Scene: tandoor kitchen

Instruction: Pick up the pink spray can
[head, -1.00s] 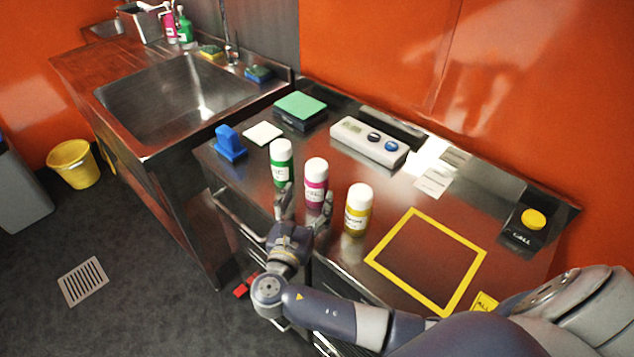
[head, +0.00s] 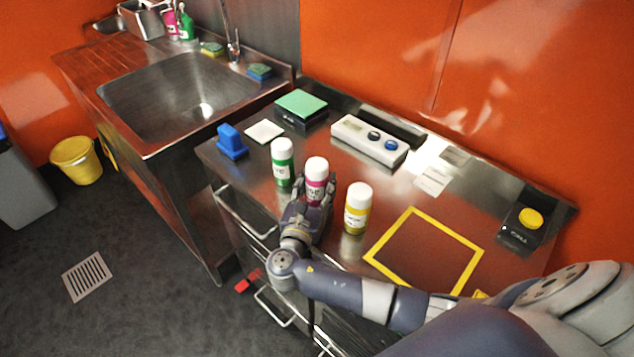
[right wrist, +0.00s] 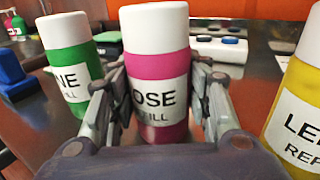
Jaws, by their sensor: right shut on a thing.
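The pink spray can (head: 317,176) with a white cap and white label stands upright on the steel counter (head: 400,200), between the green can (head: 282,165) and the yellow can (head: 357,208). It also fills the middle of the right wrist view (right wrist: 158,70). My right gripper (head: 315,192) is shut on the pink can, one finger on each side; the fingers (right wrist: 158,105) hold it around the label. My left gripper is not in view.
The green can (right wrist: 70,55) and yellow can (right wrist: 298,100) stand close on either side. A yellow square outline (head: 425,250) lies to the right. Behind are a grey box with knobs (head: 368,141), a green-topped block (head: 301,104) and a blue object (head: 231,142).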

